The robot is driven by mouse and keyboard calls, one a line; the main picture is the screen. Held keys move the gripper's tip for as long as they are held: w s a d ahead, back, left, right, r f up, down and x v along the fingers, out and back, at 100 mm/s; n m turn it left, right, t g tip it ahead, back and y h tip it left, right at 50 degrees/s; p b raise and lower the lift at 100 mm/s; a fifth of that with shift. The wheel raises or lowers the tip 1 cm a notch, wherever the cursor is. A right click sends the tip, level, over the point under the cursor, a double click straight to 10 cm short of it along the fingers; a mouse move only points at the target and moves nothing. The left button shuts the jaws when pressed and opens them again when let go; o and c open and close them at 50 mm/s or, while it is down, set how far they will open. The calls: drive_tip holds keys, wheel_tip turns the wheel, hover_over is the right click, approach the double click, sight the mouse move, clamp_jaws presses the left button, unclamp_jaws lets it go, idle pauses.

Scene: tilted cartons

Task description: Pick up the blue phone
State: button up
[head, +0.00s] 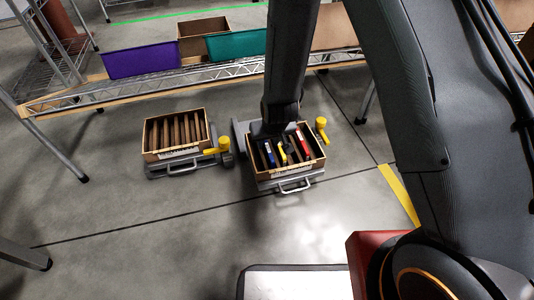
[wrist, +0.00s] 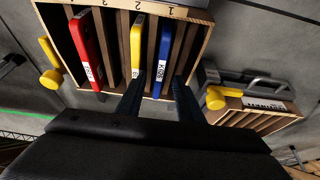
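The blue phone (wrist: 163,58) stands on edge in a slot of a divided wooden carton (wrist: 203,42), between a yellow item (wrist: 137,47) and the carton's right side in the wrist view. It also shows in the head view (head: 270,158). My gripper (wrist: 157,78) is open, with one finger on each side of the near end of the blue phone. Gaps show between the fingers and the phone. In the head view, my gripper (head: 273,136) is over the back of the carton, and its fingertips are hard to make out.
A red item (wrist: 87,48) stands in the same carton. A second divided carton (head: 148,157) sits to the left on a grey stand. Yellow knobs (head: 321,124) stick up beside the stands. A wire shelf with purple (head: 140,60) and teal (head: 236,45) bins stands behind.

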drive_tip(key=b+x, duration=0.1)
drive_tip(key=x, duration=0.1)
drive_tip(key=shift+w+f, duration=0.2)
drive_tip(key=shift+f, duration=0.15)
clamp_jaws()
drive_tip(key=shift+r, duration=0.1)
